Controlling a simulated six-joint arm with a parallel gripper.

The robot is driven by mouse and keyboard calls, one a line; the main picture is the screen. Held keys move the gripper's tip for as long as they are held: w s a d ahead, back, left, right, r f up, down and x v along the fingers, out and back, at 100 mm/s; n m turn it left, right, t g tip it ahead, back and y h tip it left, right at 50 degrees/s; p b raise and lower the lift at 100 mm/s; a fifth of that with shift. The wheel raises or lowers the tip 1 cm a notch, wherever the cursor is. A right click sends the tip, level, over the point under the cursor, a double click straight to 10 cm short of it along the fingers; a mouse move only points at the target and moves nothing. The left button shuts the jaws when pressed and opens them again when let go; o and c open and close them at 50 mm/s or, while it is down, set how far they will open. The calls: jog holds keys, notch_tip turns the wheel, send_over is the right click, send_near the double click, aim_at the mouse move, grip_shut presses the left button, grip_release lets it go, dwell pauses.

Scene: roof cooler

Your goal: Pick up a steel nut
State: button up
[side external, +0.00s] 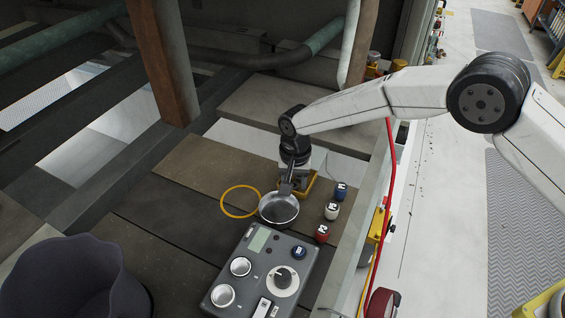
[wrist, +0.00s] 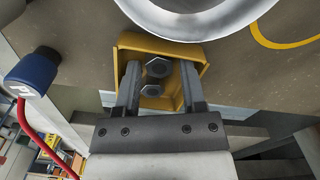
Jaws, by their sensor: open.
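Two steel hex nuts show in the wrist view, an upper one (wrist: 157,67) and a lower one (wrist: 151,90). They lie in a shallow yellow tray (wrist: 160,43). My gripper (wrist: 159,72) is open, with one finger on each side of the nuts and no visible grip on either. I cannot tell how high the fingertips are above the tray floor. In the side external view my gripper (side external: 287,187) points down at the yellow tray (side external: 313,184), behind the metal bowl; the nuts are hidden there.
A round metal bowl (side external: 278,209) stands close in front of my gripper. A yellow ring mark (side external: 240,201) lies left of it. A grey control box (side external: 260,270) sits in front.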

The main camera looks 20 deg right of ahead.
jog(key=shift+c, duration=0.2)
grip_shut()
jog(key=shift+r, duration=0.15)
jog(key=shift+r, duration=1.5)
jog(key=s+d+r, duration=0.5)
jog(key=s+r, duration=0.4)
jog(key=s, duration=0.4)
jog(key=shift+d+r, duration=0.2)
jog(key=shift+r, duration=0.15)
